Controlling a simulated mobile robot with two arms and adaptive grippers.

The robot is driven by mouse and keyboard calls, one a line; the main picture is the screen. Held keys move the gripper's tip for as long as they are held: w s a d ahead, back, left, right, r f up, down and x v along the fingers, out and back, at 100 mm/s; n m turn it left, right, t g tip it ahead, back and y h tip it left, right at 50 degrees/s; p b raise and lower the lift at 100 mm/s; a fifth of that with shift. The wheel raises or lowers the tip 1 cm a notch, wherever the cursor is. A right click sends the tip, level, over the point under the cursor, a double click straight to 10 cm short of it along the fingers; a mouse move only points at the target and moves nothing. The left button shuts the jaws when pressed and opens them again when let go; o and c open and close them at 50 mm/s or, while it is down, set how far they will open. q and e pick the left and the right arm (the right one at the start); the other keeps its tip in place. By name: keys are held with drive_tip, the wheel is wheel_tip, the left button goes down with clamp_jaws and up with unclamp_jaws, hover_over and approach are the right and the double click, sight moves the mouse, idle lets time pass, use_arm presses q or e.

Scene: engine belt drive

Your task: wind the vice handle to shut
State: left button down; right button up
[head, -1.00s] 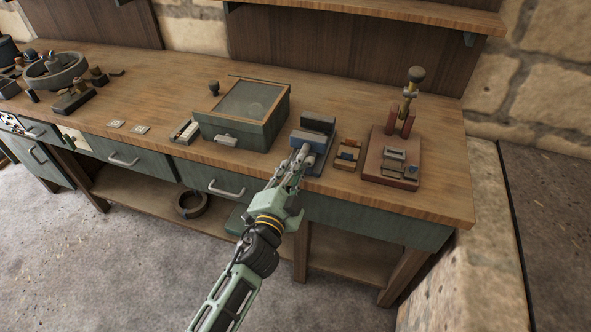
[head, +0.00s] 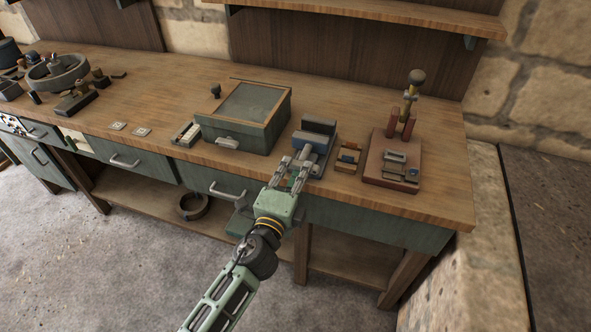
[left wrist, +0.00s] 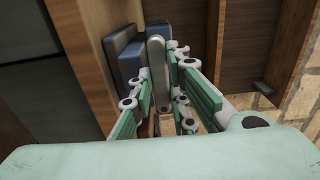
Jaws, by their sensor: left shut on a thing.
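The vice (head: 318,128) is blue and stands near the front edge of the workbench. Its blue jaws (left wrist: 124,50) also show in the left wrist view, and from this angle I cannot tell how wide the gap between them is. The vice handle (left wrist: 155,58) is a grey bar with rounded ends. My left gripper (head: 294,164) is at the front of the vice. In the left wrist view its fingers lie on either side of the handle, and it is shut on it. In the head view the fingers partly hide the handle. My right gripper is not in view.
A green box with a glass lid (head: 245,115) stands left of the vice. A small wooden block (head: 349,156) and a red-based fixture (head: 392,170) stand to its right. The wooden bench top (head: 440,190) is clear at its right end.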

use_arm(q)
drive_tip(key=shift+s+f, duration=0.2)
drive_tip(key=shift+f, duration=0.2)
drive_tip(key=c, duration=1.8)
unclamp_jaws()
drive_tip(key=shift+r, duration=0.1)
drive_tip(key=shift+c, duration=0.2)
drive_tip(key=shift+o, duration=0.8)
drive_tip(key=shift+r, duration=0.2)
drive_tip(key=v, duration=1.2)
